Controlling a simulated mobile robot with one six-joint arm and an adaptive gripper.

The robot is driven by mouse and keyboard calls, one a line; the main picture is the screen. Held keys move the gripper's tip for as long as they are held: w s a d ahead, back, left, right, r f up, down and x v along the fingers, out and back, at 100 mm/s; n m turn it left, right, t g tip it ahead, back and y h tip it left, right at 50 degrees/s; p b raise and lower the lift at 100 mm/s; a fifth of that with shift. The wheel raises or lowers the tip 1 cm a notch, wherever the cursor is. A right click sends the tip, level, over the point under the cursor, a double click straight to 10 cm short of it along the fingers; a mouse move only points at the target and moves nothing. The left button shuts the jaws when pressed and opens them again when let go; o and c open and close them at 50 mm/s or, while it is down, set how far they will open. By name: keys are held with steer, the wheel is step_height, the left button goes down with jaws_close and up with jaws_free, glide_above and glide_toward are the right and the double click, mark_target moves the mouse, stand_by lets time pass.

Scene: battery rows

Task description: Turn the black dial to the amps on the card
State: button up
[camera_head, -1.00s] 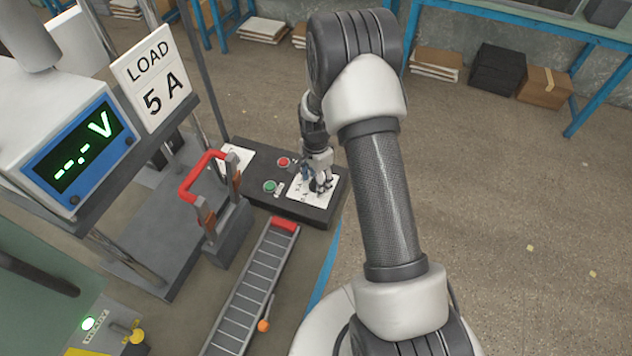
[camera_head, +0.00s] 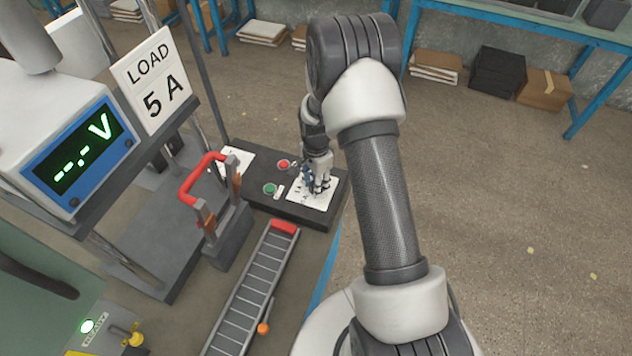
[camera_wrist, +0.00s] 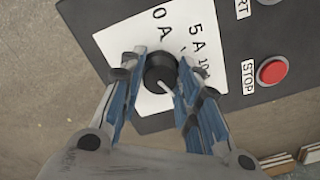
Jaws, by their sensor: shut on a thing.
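The card (camera_head: 165,52) reads LOAD 5 A and stands at the upper left in the head view. The black dial (camera_wrist: 160,73) sits on a white scale plate (camera_wrist: 112,42) marked 0 A, 5 A and 10 A. My gripper (camera_wrist: 161,66) is shut on the dial, one finger on each side of it. A light line shows toward the dial's lower right in the wrist view. In the head view my gripper (camera_head: 320,187) is over the plate and hides the dial.
A red STOP button (camera_wrist: 272,71) is right of the scale plate on the dark control box (camera_wrist: 232,88). A green button (camera_head: 270,188) is on the same box. A red-handled lever (camera_head: 203,172) stands to its left. The meter (camera_head: 72,155) reads --.- V.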

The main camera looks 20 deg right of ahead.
steer(key=shift+n, duration=0.3)
steer(key=n, duration=0.3)
steer(key=shift+n+p, duration=0.3)
steer(key=n, duration=0.9)
steer(key=shift+p, duration=0.35)
steer(key=shift+n, duration=2.3)
steer(key=o, duration=1.1)
steer(key=shift+c, duration=0.2)
